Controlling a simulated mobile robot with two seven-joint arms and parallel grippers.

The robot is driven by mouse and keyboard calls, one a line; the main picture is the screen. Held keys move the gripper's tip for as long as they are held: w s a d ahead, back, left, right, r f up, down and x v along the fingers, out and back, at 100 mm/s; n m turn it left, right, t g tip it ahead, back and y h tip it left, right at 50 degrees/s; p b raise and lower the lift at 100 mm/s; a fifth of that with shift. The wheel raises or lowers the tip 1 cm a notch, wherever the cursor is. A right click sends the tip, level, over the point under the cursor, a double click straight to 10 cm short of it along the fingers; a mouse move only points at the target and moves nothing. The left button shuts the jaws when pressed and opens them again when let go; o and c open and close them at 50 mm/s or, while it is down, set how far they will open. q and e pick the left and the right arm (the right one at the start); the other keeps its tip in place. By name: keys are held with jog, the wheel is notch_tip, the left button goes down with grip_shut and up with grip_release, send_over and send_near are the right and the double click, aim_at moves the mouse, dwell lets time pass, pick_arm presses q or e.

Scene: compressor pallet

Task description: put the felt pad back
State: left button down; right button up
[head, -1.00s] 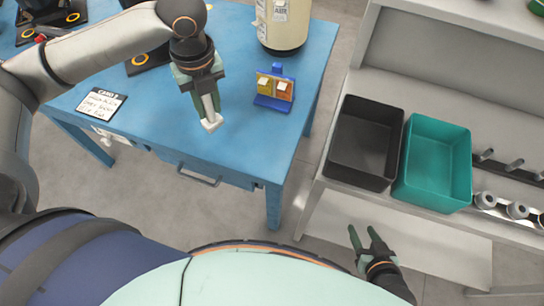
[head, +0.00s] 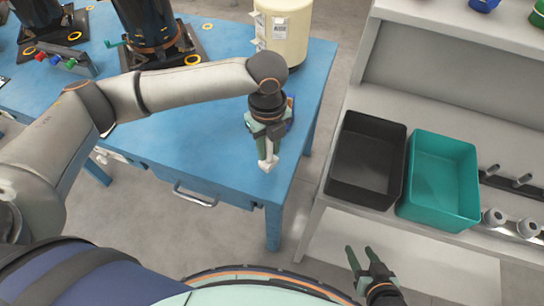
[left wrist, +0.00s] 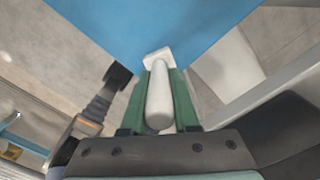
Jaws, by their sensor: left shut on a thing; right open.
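My left gripper (head: 267,152) is shut on a white piece with a rounded stem and a squarish end, which I take to be the felt pad (head: 268,164). The gripper points down near the right end of the blue table. In the left wrist view the felt pad (left wrist: 158,100) lies between the green fingers, its wider end past the tips and over the blue top. A small blue stand (head: 291,100) is mostly hidden behind the gripper. My right gripper (head: 360,257) is open and empty, low in front of the shelf.
A cream tank (head: 283,35) stands at the back right of the blue table (head: 215,150). A black bin (head: 366,165) and a teal bin (head: 440,180) sit on the grey shelf at right. Dark machines fill the table's back left. A floor gap separates table and shelf.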

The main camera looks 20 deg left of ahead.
aim_at(272, 161)
pick_arm(q)
jog(key=shift+d+f, duration=0.2)
jog(key=shift+f, duration=0.1)
jog(key=shift+w+d+f+b, duration=0.15)
jog(key=shift+f+b, duration=0.2)
jog(key=shift+f, duration=1.35)
jog(key=shift+f, duration=0.1)
jog(key=c, duration=0.7)
grip_release()
notch_tip(272, 161, up, 12)
jog(key=shift+r+p, duration=0.15)
jog(key=shift+p, duration=0.85)
